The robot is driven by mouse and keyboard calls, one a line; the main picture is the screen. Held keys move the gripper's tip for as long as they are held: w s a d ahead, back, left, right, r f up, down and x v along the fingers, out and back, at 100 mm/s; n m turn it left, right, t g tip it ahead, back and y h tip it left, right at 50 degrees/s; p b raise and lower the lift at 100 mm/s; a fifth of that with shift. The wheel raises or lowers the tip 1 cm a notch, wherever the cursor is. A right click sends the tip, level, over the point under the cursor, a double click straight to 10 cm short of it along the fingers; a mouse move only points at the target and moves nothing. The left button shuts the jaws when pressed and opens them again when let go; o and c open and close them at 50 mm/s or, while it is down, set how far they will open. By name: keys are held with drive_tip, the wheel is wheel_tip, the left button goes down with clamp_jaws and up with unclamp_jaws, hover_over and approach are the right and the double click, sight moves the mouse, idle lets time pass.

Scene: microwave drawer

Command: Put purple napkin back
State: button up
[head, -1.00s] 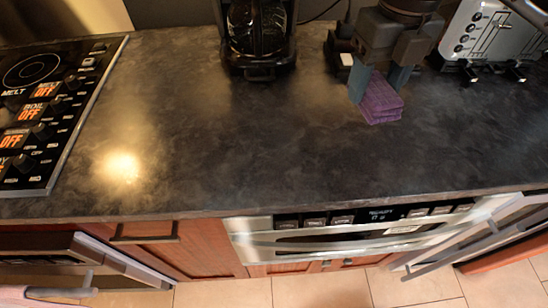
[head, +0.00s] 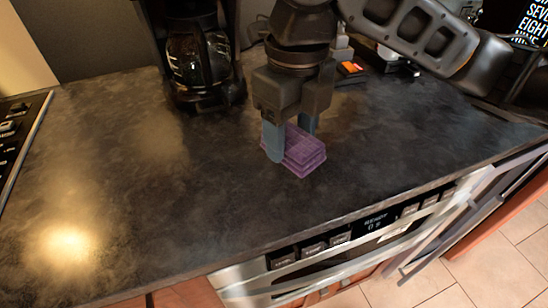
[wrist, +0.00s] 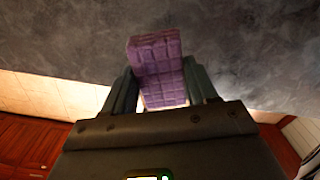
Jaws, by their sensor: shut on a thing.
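The purple napkin (head: 305,157) is a folded, thick stack with a grid texture. It is between the two blue-grey fingers of my gripper (head: 290,139), over the dark countertop in the head view. My gripper is shut on it. The wrist view also shows the napkin (wrist: 160,70) between the fingers, with its far end sticking out past them. The head view does not make clear whether the napkin touches the counter or hangs just above it.
A black coffee maker (head: 195,60) stands at the back left. A cooktop (head: 20,135) is at the far left. Below the counter's front edge is the microwave drawer (head: 340,250) with its control strip. The countertop (head: 170,200) left and front of the napkin is clear.

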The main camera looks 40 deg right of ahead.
sight(275, 178)
drive_tip(key=shift+w+a+f, duration=0.3)
drive_tip(key=shift+a+f, duration=0.1)
drive_tip(key=shift+a, duration=0.15)
drive_tip(key=shift+w+a+f, duration=0.25)
drive_tip(key=shift+a+f, duration=0.15)
drive_tip(key=shift+a, duration=0.1)
drive_tip(key=shift+f, duration=1.95)
drive_tip(key=shift+f, duration=0.1)
drive_tip(key=shift+f, duration=0.15)
drive_tip(key=o, duration=0.9)
drive_tip(key=shift+o, duration=0.2)
wheel_tip(275, 178, up, 13)
drive_tip(key=shift+f+p, duration=0.2)
drive_tip(key=shift+p, duration=0.2)
